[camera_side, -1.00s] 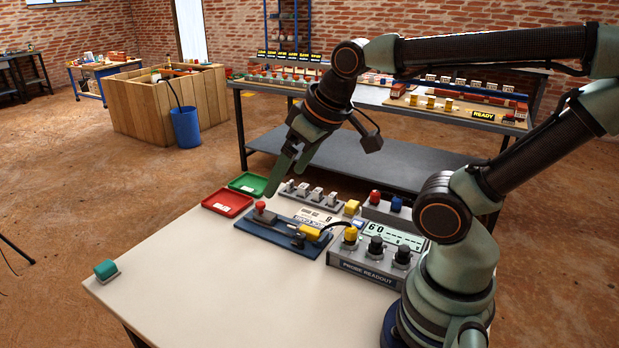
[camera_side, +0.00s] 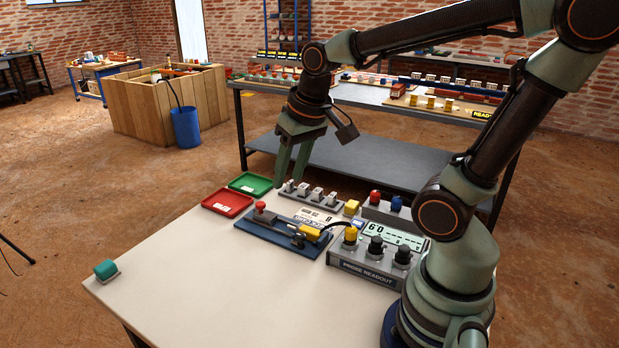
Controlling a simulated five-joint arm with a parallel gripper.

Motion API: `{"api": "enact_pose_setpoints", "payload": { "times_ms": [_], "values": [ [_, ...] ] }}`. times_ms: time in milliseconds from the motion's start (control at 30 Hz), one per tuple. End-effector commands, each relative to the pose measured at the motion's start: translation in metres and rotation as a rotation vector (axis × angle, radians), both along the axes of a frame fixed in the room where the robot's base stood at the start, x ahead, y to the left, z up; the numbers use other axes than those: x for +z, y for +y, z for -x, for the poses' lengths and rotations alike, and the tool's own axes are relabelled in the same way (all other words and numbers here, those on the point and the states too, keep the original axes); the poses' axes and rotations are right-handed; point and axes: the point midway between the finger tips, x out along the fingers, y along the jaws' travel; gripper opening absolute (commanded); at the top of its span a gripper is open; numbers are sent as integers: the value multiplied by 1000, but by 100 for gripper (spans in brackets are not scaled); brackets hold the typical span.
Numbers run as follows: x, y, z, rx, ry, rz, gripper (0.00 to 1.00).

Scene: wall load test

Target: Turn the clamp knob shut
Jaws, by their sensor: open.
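A blue fixture plate (camera_side: 262,241) lies on the white table. A red knob (camera_side: 260,206) stands at its left end, probably the clamp knob; its turn position is too small to tell. A grey bar and a yellow probe (camera_side: 309,233) with a black cable lie along the plate. My gripper (camera_side: 287,184) is open and empty, with its fingers pointing down. In the picture its fingertips are above and right of the red knob, apart from it, near the left end of a grey block with white switches (camera_side: 317,195). Their exact height is hard to tell.
A red tray (camera_side: 227,212) and a green tray (camera_side: 250,193) are left of the plate. The probe readout box (camera_side: 365,268) and a box with red and blue buttons (camera_side: 385,208) are to the right. The front table is clear.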

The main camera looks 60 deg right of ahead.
Motion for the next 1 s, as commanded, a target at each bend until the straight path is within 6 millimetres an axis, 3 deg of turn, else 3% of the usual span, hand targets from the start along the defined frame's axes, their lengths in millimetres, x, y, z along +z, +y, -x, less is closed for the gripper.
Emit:
{"api": "enact_pose_setpoints", "payload": {
  "times_ms": [200,433,767,1000],
  "values": [
    [-35,-38,-17,-265,166,-65,44],
    [-65,-65,-24,-456,272,-104,44],
    [-89,-71,-24,-502,302,-113,44],
    [-134,-71,-23,-500,305,-113,44]
  ]
}}
